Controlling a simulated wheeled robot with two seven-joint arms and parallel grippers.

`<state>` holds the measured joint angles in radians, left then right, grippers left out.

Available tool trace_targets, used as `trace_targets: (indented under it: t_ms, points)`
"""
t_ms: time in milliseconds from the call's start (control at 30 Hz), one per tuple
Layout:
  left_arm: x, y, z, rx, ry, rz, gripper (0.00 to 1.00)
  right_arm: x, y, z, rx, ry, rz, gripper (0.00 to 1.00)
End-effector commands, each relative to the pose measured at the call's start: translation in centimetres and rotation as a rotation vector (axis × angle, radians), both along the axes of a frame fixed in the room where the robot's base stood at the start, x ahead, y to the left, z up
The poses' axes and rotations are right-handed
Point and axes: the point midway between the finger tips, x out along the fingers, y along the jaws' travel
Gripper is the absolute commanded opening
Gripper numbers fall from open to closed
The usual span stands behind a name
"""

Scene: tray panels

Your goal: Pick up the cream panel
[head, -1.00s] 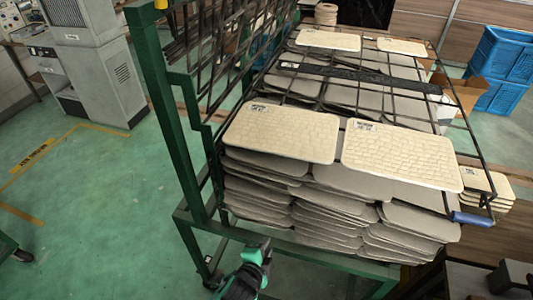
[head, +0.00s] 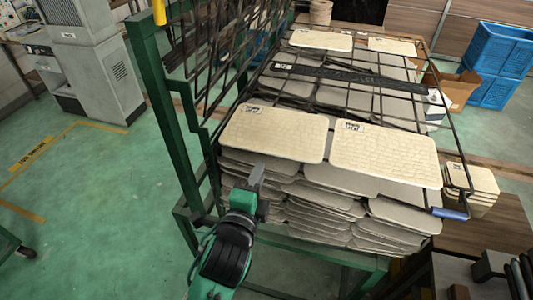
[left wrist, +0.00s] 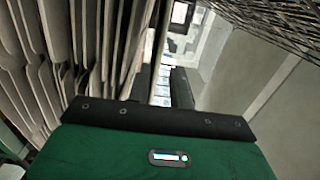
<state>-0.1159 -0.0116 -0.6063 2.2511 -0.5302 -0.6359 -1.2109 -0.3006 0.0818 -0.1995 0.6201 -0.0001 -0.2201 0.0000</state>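Two cream panels lie flat on the wire rack in the head view, a left one (head: 274,132) and a right one (head: 385,160), each with a small printed label. Two more cream panels, one at back left (head: 321,40) and one at back right (head: 392,47), lie at the rack's far end. My left gripper (head: 257,174) is beside the front left corner of the stack, just below the near left cream panel and apart from it. Its finger opening is too unclear to judge. The left wrist view shows grey panel edges (left wrist: 75,50) close by. My right gripper is not seen.
Stacks of grey panels (head: 330,205) fill the green-framed cart (head: 180,130) under the black wire rack (head: 350,75). A wire side grid rises on the left. Blue crates (head: 500,60) stand at back right.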

Motion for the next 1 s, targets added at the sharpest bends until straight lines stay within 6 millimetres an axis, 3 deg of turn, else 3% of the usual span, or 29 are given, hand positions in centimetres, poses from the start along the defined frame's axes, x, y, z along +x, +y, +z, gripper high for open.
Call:
trace_targets:
  t_ms: [233,433,867,1000]
  points:
    - [3.5,-1.1,-0.1,-0.002,0.000,-0.001,0.22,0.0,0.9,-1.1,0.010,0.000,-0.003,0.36]
    - [5.4,-1.7,0.2,0.001,0.001,0.000,0.22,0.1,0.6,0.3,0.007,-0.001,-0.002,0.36]
    - [6.1,-1.9,0.0,-0.002,0.001,0.000,0.22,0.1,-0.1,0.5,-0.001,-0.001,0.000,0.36]
    - [6.1,-1.9,0.0,-0.002,0.002,0.000,0.10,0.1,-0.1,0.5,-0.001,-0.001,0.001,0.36]
